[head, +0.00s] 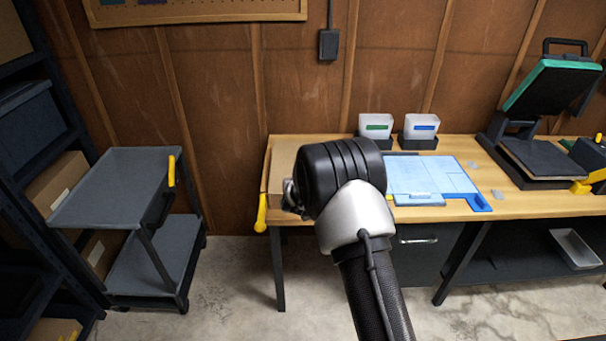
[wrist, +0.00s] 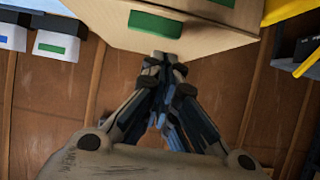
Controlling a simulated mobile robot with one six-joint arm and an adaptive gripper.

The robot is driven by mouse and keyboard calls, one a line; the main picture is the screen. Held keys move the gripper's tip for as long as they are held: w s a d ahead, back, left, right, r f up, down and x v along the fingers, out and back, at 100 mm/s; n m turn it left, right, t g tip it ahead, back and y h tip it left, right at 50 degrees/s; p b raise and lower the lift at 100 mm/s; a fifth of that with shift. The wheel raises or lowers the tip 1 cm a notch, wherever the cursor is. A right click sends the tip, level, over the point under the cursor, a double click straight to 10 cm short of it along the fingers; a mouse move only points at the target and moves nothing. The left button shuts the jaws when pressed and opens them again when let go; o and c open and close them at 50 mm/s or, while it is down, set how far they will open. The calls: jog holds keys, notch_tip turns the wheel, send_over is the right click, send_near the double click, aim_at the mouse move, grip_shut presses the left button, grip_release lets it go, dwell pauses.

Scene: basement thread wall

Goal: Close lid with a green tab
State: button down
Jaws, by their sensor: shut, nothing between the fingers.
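A tan cardboard box (wrist: 195,40) fills the top middle of the wrist view. A green tab (wrist: 155,23) is on its near face, and a second green patch (wrist: 222,2) shows at the top edge. My gripper (wrist: 163,62) is shut and empty, its tips at the box's lower edge just below the green tab; I cannot tell whether they touch. In the head view the box (head: 282,163) stands at the left end of the workbench, largely hidden behind my arm. Its lid cannot be made out clearly.
The workbench (head: 460,150) holds two label bins (head: 376,125), a blue-and-white mat (head: 430,176) and a press with a raised green-edged top (head: 545,88). A yellow handle (head: 261,213) hangs at the bench's left end. A grey cart (head: 118,187) stands left, with open floor between.

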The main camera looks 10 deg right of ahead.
jog(key=shift+d+f, duration=0.25)
jog(key=shift+f, duration=0.05)
dwell(0.4)
